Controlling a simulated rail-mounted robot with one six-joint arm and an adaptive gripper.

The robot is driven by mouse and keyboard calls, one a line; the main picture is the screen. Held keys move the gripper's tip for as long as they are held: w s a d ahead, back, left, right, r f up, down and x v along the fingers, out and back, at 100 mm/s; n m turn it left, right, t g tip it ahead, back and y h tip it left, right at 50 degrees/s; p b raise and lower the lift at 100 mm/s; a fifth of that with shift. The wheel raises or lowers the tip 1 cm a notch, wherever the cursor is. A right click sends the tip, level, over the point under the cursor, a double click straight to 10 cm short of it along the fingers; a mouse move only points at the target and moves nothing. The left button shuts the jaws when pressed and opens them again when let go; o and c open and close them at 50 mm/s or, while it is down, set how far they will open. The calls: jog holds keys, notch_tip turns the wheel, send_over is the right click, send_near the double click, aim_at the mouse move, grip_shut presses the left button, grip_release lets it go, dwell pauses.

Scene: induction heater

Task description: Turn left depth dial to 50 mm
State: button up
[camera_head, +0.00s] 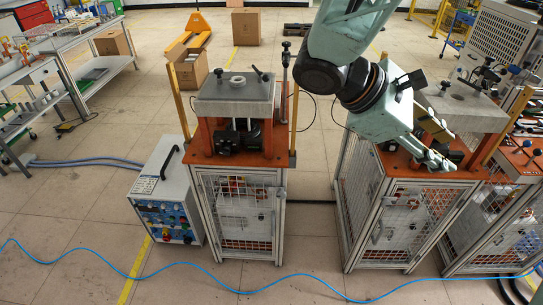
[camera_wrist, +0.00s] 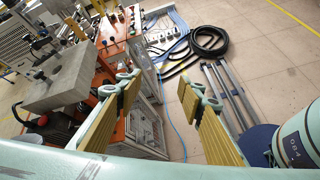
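My gripper (camera_head: 432,148) is in the right half of the head view, in front of the right-hand heater station (camera_head: 428,165). No depth dial or scale can be made out clearly; the parts are too small, and my arm hides some of the right station.
A control box (camera_head: 168,198) with knobs stands left of the left station. A blue cable (camera_head: 190,281) crosses the floor in front. In the wrist view a grey slab (camera_wrist: 58,84) lies left of my fingers, and a coiled black hose (camera_wrist: 209,40) lies on the floor.

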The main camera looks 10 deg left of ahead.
jog(key=w+a+f+n+t+h, duration=0.1)
jog(key=w+a+f+n+t, duration=0.15)
jog(key=w+a, duration=0.3)
jog(key=w+a+f+n+t+h, duration=0.1)
jog(key=w+a+n+t, duration=0.25)
jog(key=w+a, duration=0.2)
jog(key=n+t+y, duration=1.1)
jog(key=n+y, duration=0.4)
jog(key=n, duration=0.3)
send_near(224, 153)
jog(key=s, duration=0.3)
jog(key=shift+s+d+f+b, duration=0.3)
jog(key=shift+f+b, duration=0.05)
jog(key=shift+b, duration=0.05)
jog(key=shift+w, duration=0.15)
jog(key=shift+w+a+b, duration=0.25)
jog(key=shift+w+b, duration=0.05)
jog(key=shift+w, duration=1.95)
jog(key=shift+w+a+b, duration=0.2)
jog(key=shift+w+b, duration=0.15)
jog(key=shift+w, duration=1.85)
jog(key=shift+w+a+b, duration=0.25)
jog(key=shift+w+b, duration=0.05)
jog(key=shift+w, duration=1.95)
jog(key=shift+c, duration=0.4)
